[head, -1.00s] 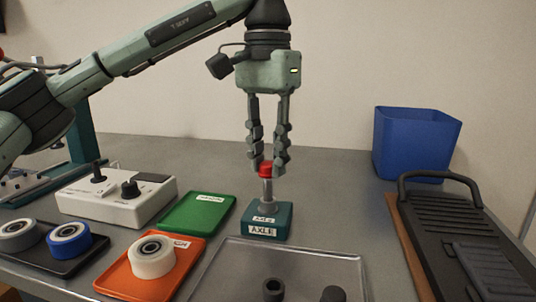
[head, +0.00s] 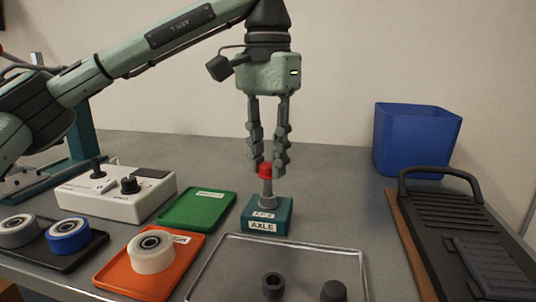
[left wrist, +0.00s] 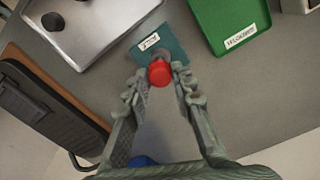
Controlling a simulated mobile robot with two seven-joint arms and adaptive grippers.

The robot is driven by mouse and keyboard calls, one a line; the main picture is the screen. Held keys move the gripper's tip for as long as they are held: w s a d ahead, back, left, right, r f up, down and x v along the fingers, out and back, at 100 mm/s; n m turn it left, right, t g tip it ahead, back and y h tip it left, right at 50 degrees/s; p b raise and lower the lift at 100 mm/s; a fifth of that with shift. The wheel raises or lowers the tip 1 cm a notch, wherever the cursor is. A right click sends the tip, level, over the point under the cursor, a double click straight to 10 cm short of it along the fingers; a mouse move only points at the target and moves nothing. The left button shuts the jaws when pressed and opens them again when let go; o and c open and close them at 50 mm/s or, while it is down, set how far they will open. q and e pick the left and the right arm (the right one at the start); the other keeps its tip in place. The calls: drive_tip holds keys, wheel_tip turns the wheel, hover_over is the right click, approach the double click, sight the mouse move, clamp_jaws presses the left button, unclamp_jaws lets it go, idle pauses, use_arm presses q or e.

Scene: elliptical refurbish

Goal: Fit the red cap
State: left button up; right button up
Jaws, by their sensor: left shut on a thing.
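The red cap (head: 265,170) is at the top of the grey post of the teal block labelled AXLE (head: 266,216). My left gripper (head: 267,168) points straight down and is shut on the red cap. In the left wrist view the red cap (left wrist: 160,72) sits between the fingertips, in line with the post and the teal block (left wrist: 172,42). I cannot tell whether the cap is fully seated on the post. My right gripper is not in view.
A clear tray (head: 232,240) with dark parts is in front. An orange tray (head: 120,277) holds a white wheel (head: 152,262); a green tray (head: 197,209) looks empty. A control box (head: 110,197), dark tray (head: 90,251) with wheels, blue bin (head: 416,140) and black handled board (head: 470,230) stand around.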

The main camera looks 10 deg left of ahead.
use_arm(q)
drive_tip(key=shift+f, duration=0.2)
drive_tip(key=o, duration=0.8)
wheel_tip(320, 180, up, 12)
idle(0.4)
